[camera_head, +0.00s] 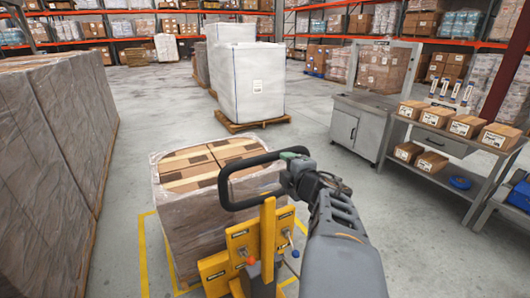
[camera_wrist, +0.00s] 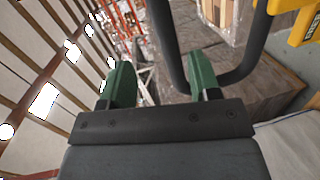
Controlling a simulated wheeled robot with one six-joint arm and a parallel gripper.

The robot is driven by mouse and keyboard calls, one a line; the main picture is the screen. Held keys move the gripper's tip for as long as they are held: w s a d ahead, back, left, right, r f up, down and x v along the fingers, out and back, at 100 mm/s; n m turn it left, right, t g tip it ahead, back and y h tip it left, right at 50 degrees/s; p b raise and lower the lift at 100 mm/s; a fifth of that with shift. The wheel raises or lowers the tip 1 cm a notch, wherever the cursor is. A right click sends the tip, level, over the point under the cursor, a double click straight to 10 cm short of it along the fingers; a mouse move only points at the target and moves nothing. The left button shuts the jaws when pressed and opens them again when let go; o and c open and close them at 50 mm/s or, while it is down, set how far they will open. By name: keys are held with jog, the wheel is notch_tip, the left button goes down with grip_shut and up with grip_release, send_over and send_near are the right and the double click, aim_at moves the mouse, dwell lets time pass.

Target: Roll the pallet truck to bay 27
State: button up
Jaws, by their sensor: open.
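The pallet truck has a yellow body (camera_head: 268,245) with a black loop handle (camera_head: 226,186), standing at the lower middle of the head view. A plastic-wrapped stack of cartons (camera_head: 190,222) stands just beyond its mast. My gripper (camera_head: 294,156) is at the handle's right end in the head view. In the wrist view, my gripper (camera_wrist: 160,78) has its green fingers spread apart. A side bar of the handle (camera_wrist: 166,45) appears between them, nearer the right finger, and is not clamped. The truck's forks and wheels are hidden. I see no readable bay 27 sign.
Tall wrapped pallets (camera_head: 60,170) line the left. A white wrapped load (camera_head: 250,85) on a wooden pallet stands ahead. A grey cabinet (camera_head: 357,128) and a workbench (camera_head: 440,145) with cartons stand right. Yellow floor lines (camera_head: 143,255) surround the stack. Open floor lies ahead-left (camera_head: 155,95).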

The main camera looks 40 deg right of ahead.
aim_at(265, 156)
jog(key=w+f, duration=0.1)
jog(key=w, duration=0.3)
jog(key=w+d+n+y, duration=0.1)
jog(key=w, duration=0.3)
jog(key=w+f+n, duration=0.1)
jog(key=w, duration=0.3)
jog(key=shift+w+d+f+b, duration=0.15)
jog(key=shift+d+f+b, duration=0.15)
jog(key=shift+d+b, duration=0.05)
jog(key=shift+c, duration=0.3)
grip_shut()
